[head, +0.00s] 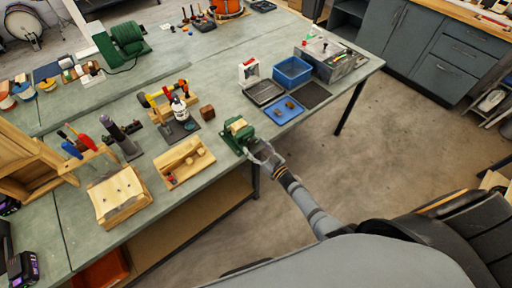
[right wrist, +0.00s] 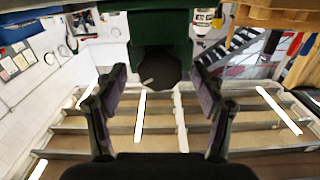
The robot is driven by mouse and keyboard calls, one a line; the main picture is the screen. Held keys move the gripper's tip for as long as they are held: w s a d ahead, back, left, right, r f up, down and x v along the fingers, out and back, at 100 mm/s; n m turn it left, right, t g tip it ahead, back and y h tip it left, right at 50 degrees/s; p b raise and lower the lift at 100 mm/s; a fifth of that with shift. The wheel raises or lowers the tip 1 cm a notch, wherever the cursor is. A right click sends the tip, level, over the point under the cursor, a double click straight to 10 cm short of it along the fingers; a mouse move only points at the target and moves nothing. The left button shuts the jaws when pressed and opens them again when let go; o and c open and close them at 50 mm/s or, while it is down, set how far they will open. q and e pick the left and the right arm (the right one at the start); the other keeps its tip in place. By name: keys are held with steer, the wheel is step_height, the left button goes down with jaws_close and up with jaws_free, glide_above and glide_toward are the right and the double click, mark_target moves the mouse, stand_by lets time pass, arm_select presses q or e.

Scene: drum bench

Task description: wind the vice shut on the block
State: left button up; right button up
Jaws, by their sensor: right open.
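The green vice (head: 232,141) is mounted at the front edge of the bench. A pale wooden block (head: 238,126) shows at its jaws; I cannot tell how tightly it sits. My right gripper (head: 258,150) is at the front end of the vice, beyond the bench edge. In the right wrist view my right gripper (right wrist: 159,80) is open, its fingers on either side of the vice's dark round front end (right wrist: 159,68), with visible gaps. The green vice body (right wrist: 160,28) fills the top middle there. A thin pale bar crosses the dark end. My left gripper is not in view.
A blue mat (head: 274,114) and a blue bin (head: 292,68) stand to the right. The floor (head: 360,140) in front is clear.

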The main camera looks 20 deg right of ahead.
steer(key=v, duration=1.2)
steer(key=shift+r, duration=0.1)
